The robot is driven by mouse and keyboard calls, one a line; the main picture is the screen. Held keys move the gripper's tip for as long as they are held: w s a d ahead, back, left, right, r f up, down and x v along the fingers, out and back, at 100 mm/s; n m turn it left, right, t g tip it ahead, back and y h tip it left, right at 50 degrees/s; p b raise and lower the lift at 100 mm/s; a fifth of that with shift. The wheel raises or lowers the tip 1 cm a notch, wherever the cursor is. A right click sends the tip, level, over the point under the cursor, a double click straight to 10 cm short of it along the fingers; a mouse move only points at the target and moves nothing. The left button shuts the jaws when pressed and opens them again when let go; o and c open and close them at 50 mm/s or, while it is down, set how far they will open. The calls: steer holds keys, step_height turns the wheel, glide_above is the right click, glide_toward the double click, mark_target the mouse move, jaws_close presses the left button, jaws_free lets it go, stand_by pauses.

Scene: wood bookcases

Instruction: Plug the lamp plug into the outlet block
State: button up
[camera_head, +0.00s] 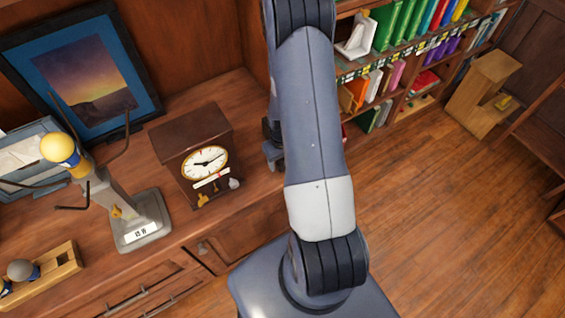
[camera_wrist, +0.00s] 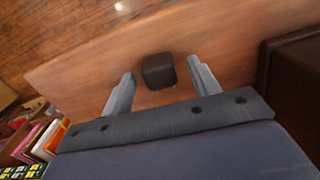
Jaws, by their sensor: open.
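My gripper (camera_wrist: 160,66) is open in the wrist view, its two grey fingers apart. A small dark block (camera_wrist: 158,74) shows between the fingers on the wooden top; whether it is the lamp plug or the outlet block I cannot tell. No contact with the fingers is visible. In the head view my arm hides the dark block and most of the gripper. A grey stand (camera_head: 103,197) with a yellow ball on top and thin dark arms stands at the left; I cannot tell if it is the lamp. No cord is clearly visible.
A brown clock (camera_head: 196,153) stands on the wooden cabinet top (camera_head: 235,100), left of my arm. A framed picture (camera_head: 82,65) leans behind it. A wooden holder (camera_head: 45,274) lies at the front left. Bookshelves (camera_head: 405,80) stand at the right, with open floor (camera_head: 430,220) before them.

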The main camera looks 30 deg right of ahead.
mark_target(282, 161)
steer(key=shift+f, duration=0.55)
steer(key=shift+c, duration=0.5)
steer(key=c, duration=1)
steer(key=shift+r, duration=0.15)
steer(key=shift+r+b, duration=0.65)
steer(key=shift+r, duration=4.25)
